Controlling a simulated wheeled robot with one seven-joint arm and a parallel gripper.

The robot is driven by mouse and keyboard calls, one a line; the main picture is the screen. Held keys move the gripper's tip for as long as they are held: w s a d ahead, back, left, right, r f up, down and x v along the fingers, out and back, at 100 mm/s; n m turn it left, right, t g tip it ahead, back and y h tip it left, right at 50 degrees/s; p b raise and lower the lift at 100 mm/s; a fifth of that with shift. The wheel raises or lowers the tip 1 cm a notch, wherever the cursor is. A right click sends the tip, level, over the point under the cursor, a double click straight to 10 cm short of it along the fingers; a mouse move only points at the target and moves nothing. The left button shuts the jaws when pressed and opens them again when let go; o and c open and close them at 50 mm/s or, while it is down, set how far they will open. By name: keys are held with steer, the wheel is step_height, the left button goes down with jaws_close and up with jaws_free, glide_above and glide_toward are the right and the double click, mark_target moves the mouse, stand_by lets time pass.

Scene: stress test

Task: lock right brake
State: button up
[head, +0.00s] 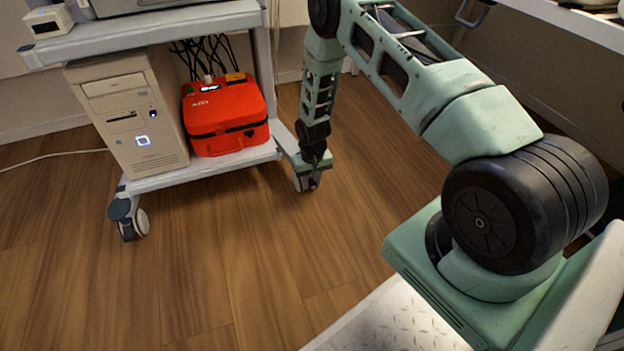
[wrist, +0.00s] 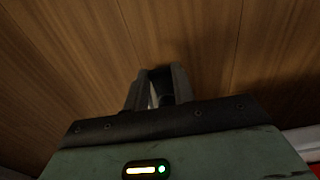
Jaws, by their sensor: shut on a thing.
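A grey cart stands on two visible front casters. The right caster (head: 299,182) is at the cart's front right corner, mostly hidden behind my gripper (head: 314,184). My gripper points down at it, low over the floor. In the wrist view, my gripper (wrist: 158,88) has its fingers close together around a small dark part, which I take to be the right brake. The brake's shape and whether it is up or down cannot be made out. The left caster (head: 130,220) stands at the cart's front left corner.
The cart's lower shelf (head: 205,173) holds a beige computer tower (head: 130,112) and a red case (head: 224,115). Cables hang behind them. A white cable lies on the floor at the left. The wooden floor (head: 220,260) in front is clear.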

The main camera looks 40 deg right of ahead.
steer(key=shift+s+a+f+t+h+p, duration=0.15)
steer(key=shift+s+t+h+p, duration=0.15)
steer(key=shift+t+p, duration=0.55)
steer(key=shift+s+f+t+h+p, duration=0.1)
steer(key=shift+f+t+h+p, duration=0.1)
steer(key=shift+f+t+p, duration=0.4)
steer(key=shift+s+f+t+h+p, duration=0.1)
steer(key=shift+f+t+h+p, duration=0.15)
steer(key=shift+t, duration=0.65)
steer(key=shift+f+t+h+p, duration=0.15)
steer(key=shift+f+t+p, duration=0.25)
steer(key=shift+t, duration=0.35)
steer(key=o, duration=1)
steer(key=p+v, duration=0.8)
steer(key=v, duration=0.9)
steer(key=shift+s+a+p, duration=0.1)
steer(key=shift+s+p, duration=0.1)
steer(key=shift+p, duration=0.15)
